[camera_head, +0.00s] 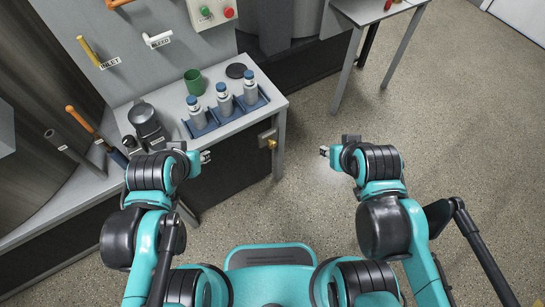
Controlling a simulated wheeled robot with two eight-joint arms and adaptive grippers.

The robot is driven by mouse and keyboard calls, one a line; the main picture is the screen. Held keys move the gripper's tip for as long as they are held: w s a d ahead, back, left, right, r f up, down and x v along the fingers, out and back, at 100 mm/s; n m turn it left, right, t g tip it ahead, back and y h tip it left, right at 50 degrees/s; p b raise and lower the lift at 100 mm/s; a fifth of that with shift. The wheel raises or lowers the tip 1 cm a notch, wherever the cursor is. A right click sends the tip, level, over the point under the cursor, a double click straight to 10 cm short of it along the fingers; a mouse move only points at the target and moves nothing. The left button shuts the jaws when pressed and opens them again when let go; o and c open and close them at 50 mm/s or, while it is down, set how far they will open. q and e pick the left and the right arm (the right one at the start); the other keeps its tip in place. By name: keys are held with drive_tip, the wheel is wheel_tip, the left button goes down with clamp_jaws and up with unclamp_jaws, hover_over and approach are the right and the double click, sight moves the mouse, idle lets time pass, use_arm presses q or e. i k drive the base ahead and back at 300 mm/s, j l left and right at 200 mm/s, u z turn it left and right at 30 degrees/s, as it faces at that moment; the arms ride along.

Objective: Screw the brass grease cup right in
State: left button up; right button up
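I see nothing held in either gripper. Both are too small to tell the finger gap.
The worktop (272,98) holds a blue tray (212,127) with three capped bottles, a green cup (194,82) and a black disc (236,70). Labelled handles, such as the yellow one (88,50), stick out at the left. The floor (440,130) on the right is clear.

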sight(271, 144)
drive_tip(key=u, duration=1.95)
drive_tip(key=k+l+u, duration=0.1)
drive_tip(key=l+u, duration=0.25)
drive_tip(key=k+l+u, duration=0.1)
drive_tip(key=l+u, duration=0.25)
drive_tip(key=k+l+u, duration=0.2)
drive_tip(key=l+u, duration=0.15)
drive_tip(key=k+l+u, duration=0.2)
drive_tip(key=u, duration=0.2)
drive_tip(key=k+l, duration=0.7)
drive_tip(key=l, duration=0.15)
drive_tip(key=k+l, duration=0.7)
drive_tip(key=l, duration=0.15)
drive_tip(key=k+l, duration=0.7)
drive_tip(key=l, duration=0.15)
